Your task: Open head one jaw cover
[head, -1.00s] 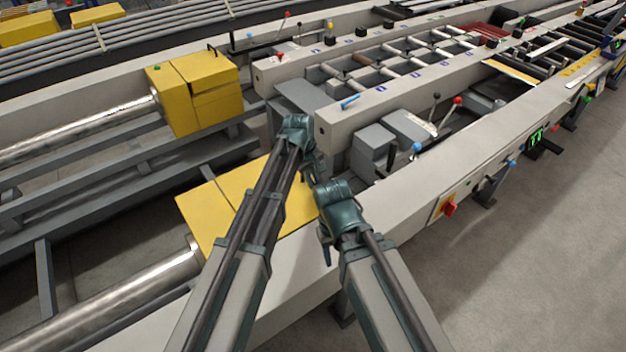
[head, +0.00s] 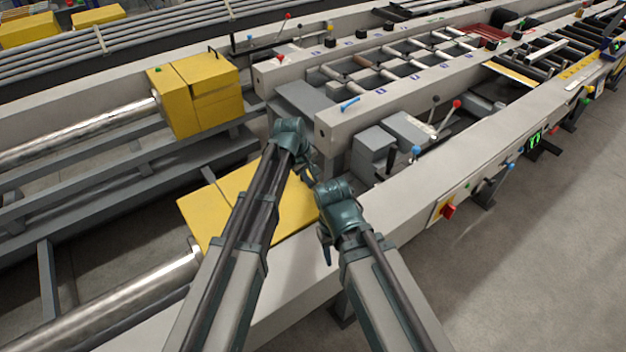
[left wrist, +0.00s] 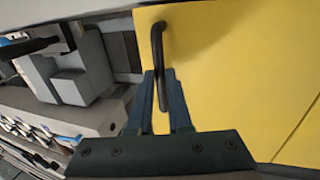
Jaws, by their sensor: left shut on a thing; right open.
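The yellow jaw cover (head: 208,212) lies on the near machine head, behind my left arm in the head view. It fills much of the left wrist view (left wrist: 230,70) and carries a dark bar handle (left wrist: 157,42). My left gripper (left wrist: 160,78) has its two fingers on either side of the handle's lower part and is shut on it. In the head view my left gripper (head: 310,176) is small and partly hidden by its wrist.
A second yellow cover (head: 195,90) stands on the far head. A shiny bar (head: 110,295) runs into the near head. Grey boxes and levers with red (head: 457,103) and blue knobs stand to the right of my grippers. The floor at right is clear.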

